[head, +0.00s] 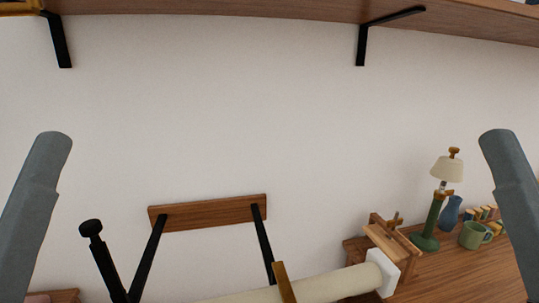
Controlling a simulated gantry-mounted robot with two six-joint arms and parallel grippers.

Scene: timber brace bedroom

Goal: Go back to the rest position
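Neither gripper shows in the head view. One grey link of mine (38,210) stands at the left edge and another grey link of mine (510,200) at the right edge. Both have rounded upper ends, and no fingers are visible on either. Whether my grippers are open or hold anything is hidden.
A wooden shelf (270,9) on black brackets crosses the top. Below are a wooden wall board (208,213) with black struts and a cream cylinder (330,287). A lamp (448,168), blue vase (449,216) and green mug (474,235) stand at right. The middle wall is bare.

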